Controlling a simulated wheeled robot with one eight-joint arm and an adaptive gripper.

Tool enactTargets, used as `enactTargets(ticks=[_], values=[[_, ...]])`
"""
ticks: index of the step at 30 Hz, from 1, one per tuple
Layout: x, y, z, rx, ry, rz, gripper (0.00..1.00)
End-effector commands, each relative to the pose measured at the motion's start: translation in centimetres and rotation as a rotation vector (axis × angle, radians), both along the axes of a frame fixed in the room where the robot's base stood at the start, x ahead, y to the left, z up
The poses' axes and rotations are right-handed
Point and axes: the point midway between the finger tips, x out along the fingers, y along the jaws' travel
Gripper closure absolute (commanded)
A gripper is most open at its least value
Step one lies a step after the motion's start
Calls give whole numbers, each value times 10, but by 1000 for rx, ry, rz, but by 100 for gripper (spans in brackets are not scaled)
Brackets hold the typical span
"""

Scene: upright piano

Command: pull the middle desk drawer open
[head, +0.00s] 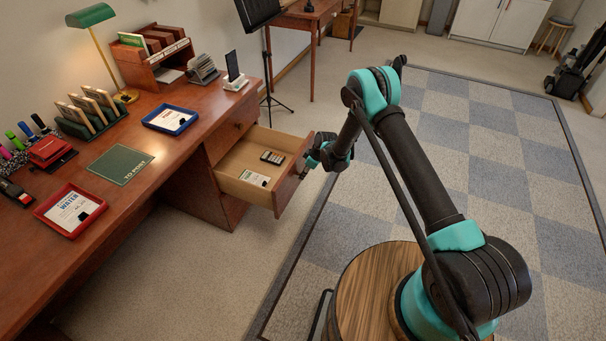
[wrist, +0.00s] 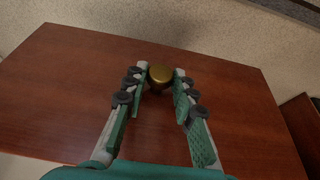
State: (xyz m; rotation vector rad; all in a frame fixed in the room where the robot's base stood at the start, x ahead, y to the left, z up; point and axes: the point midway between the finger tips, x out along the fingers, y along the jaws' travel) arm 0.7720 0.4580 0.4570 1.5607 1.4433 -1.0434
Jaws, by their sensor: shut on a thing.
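The desk drawer (head: 247,192) stands pulled well out of the wooden desk. Inside it lie a dark calculator-like thing (head: 272,157) and a white card (head: 255,178). My gripper (head: 312,160) is at the drawer's front, on its outer side. In the wrist view, the reddish-brown drawer front (wrist: 65,95) fills most of the picture. A round brass knob (wrist: 160,73) sits between the fingertips of my gripper (wrist: 160,78), which are closed on it.
The desk top holds a blue tray (head: 171,119), a red tray (head: 70,210), a green mat (head: 120,165) and a green lamp (head: 90,16). A music stand (head: 268,70) stands behind the desk. Checkered carpet (head: 480,140) lies open on the right.

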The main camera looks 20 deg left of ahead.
Motion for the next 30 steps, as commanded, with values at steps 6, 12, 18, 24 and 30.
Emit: enactTargets(ticks=[6,12,18,24,30], values=[[0,0,0,0,0,0,100],[0,0,0,0,0,0,53],[0,0,0,0,0,0,53],[0,-3,8,0,0,-1,53],[-1,-15,37,0,0,-1,53]])
